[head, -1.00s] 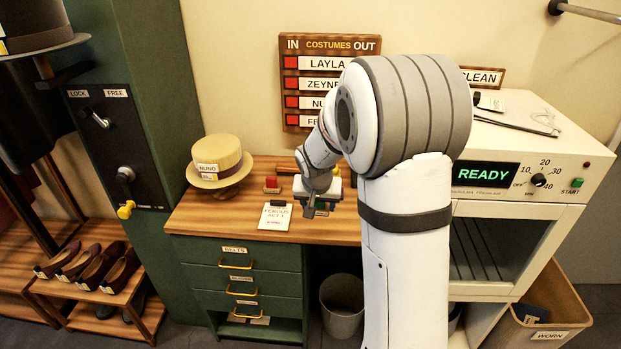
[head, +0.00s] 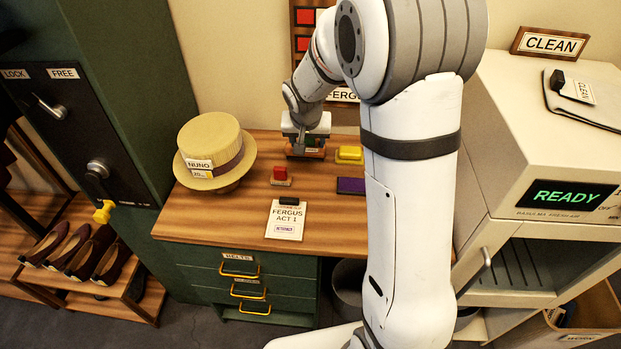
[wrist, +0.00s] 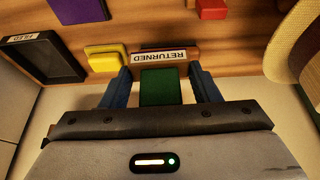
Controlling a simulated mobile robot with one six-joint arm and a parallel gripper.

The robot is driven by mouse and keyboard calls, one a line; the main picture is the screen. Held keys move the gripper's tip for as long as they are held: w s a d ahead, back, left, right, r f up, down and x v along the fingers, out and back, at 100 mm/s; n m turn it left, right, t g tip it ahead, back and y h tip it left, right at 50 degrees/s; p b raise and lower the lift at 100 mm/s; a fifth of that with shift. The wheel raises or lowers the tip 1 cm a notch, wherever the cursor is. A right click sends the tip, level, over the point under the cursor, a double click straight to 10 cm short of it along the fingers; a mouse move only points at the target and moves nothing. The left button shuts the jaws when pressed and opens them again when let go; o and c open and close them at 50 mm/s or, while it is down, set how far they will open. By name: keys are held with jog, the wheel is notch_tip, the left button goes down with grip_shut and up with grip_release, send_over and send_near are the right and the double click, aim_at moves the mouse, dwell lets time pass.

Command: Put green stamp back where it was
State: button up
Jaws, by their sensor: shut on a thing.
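The green stamp (wrist: 163,87) shows in the wrist view between the two blue fingers of my gripper (wrist: 162,88), which is shut on it. A wooden holder with a RETURNED label (wrist: 165,58) is right beside the stamp. I cannot tell whether the stamp touches or rests in it. In the head view my gripper (head: 305,147) is low at the back of the desk, near the wall, and hides the stamp.
A yellow stamp (head: 349,155) sits just right of my gripper, a red stamp (head: 281,175) to its front left. A purple pad (head: 350,186), a FERGUS card (head: 286,219) and a straw hat (head: 214,148) are also on the desk. The wrist view shows a black FILED tray (wrist: 45,58).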

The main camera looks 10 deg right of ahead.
aim_at(311, 150)
jog(key=shift+s+d, duration=0.1)
jog(key=shift+d, duration=0.2)
jog(key=shift+d+f+b, duration=0.15)
jog(key=shift+f+b, duration=0.15)
jog(key=shift+b, duration=0.15)
notch_tip(311, 150, down, 3)
jog(key=b, duration=0.5)
jog(key=shift+s+b, duration=0.15)
jog(key=shift+b, duration=0.25)
jog(key=shift+f+b, duration=0.3)
jog(key=shift+f, duration=0.05)
notch_tip(311, 150, down, 9)
jog(key=shift+s+r, duration=0.1)
jog(key=shift+f, duration=0.3)
jog(key=o, duration=0.8)
jog(key=shift+r, duration=0.1)
